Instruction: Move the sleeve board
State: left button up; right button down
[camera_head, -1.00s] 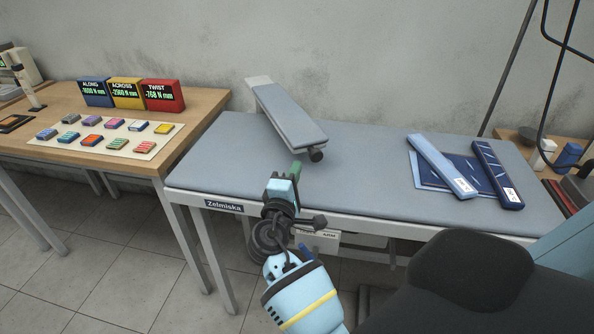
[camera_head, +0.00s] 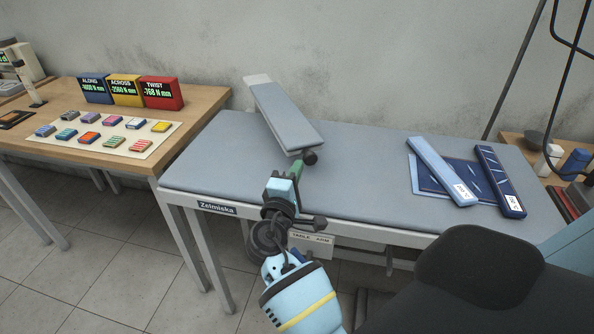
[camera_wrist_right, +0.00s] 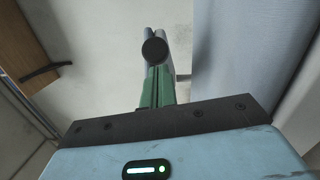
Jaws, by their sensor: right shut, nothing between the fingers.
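The sleeve board (camera_head: 287,116) is a long, narrow grey padded board on the grey padded table (camera_head: 370,180), in the head view. Its pale far end lies towards the wall. A round black knob (camera_head: 310,158) is at its near end. My right gripper (camera_head: 297,168) has green fingers, which are shut and empty. The fingertips are close to the knob; I cannot tell whether they touch it. In the right wrist view the shut green fingers (camera_wrist_right: 157,86) point at the black knob (camera_wrist_right: 154,51), with part of the board behind it. My left gripper is not in view.
A wooden table (camera_head: 205,103) at left holds blue, yellow and red readout boxes and several coloured blocks on a pale sheet. Blue flat pieces (camera_head: 442,170) lie on the padded table's right part.

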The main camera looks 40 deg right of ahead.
jog(key=d+p, duration=0.1)
jog(key=d, duration=0.1)
jog(key=s+d+n+t+y, duration=0.1)
jog(key=d, duration=0.2)
jog(key=s+d+t+p, duration=0.1)
jog(key=d, duration=0.2)
jog(key=shift+s+d+r+p, duration=0.1)
jog(key=shift+r+p, duration=0.1)
jog(key=shift+p, duration=0.1)
jog(key=shift+y, duration=0.4)
jog(key=d, duration=0.8)
jog(key=s+d, duration=0.1)
jog(key=d, duration=0.4)
jog(key=shift+s+f, duration=0.1)
jog(key=shift+f, duration=0.1)
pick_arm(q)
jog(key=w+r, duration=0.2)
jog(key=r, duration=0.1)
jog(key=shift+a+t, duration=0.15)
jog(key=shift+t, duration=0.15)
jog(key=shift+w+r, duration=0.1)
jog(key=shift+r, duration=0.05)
pick_arm(e)
jog(key=shift+r, duration=0.1)
jog(key=shift+r, duration=0.3)
jog(key=s+a+r, duration=0.4)
jog(key=s+a, duration=0.7)
jog(key=shift+a, duration=0.35)
